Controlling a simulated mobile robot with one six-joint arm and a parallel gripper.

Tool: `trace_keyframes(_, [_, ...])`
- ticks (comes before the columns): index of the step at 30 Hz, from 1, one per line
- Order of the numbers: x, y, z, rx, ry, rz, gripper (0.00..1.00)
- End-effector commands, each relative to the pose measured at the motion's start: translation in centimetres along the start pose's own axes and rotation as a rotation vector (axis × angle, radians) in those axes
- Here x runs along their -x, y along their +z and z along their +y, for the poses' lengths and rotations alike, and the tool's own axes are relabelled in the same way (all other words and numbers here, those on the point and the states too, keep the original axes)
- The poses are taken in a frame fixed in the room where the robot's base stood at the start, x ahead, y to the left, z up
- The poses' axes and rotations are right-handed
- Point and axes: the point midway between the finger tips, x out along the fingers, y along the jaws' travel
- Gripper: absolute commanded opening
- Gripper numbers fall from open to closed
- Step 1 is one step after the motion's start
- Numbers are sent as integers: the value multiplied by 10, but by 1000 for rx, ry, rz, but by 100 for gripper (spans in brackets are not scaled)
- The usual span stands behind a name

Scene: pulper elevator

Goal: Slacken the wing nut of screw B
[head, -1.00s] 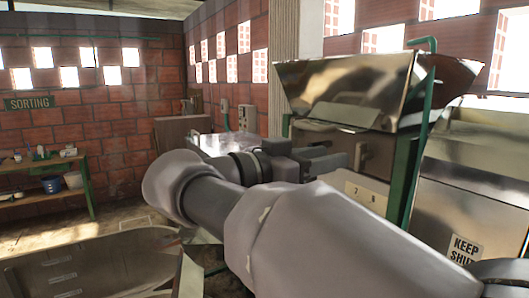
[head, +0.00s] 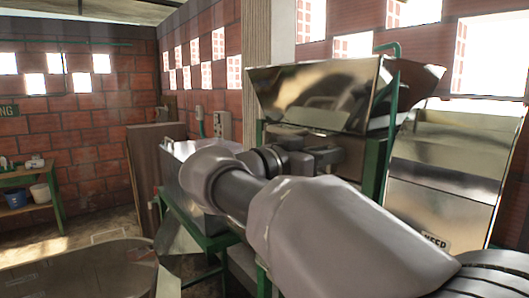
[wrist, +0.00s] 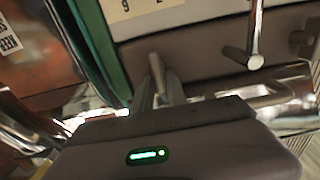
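In the wrist view my gripper (wrist: 160,92) points at a dark grey machine face (wrist: 205,60); its narrow fingers show above its body. A pale upright piece (wrist: 156,68) shows at the fingers; I cannot tell whether it is held or behind them. A metal rod with a rounded end (wrist: 255,58) stands out from the face on the right. A pale plate (wrist: 135,8) with partly cut-off characters lies above. No wing nut or letter B can be made out. In the head view my gripper (head: 325,158) is close to the machine below the hopper (head: 315,95), its fingers unclear.
A green post (head: 385,135) stands beside the hopper, and it shows at left in the wrist view (wrist: 95,45). A metal panel (head: 440,190) is at right. A large basin (head: 75,275) stands lower left, a shelf with buckets (head: 40,193) beyond it.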

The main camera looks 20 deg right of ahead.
Motion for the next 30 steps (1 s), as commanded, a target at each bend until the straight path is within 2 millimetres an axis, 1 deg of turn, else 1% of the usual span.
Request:
trace_keyframes(8, [0,0,0,25,0,0,0])
trace_keyframes(14, [0,0,-2,123,0,0,0])
trace_keyframes(30, [0,1,-9,620,0,1,0])
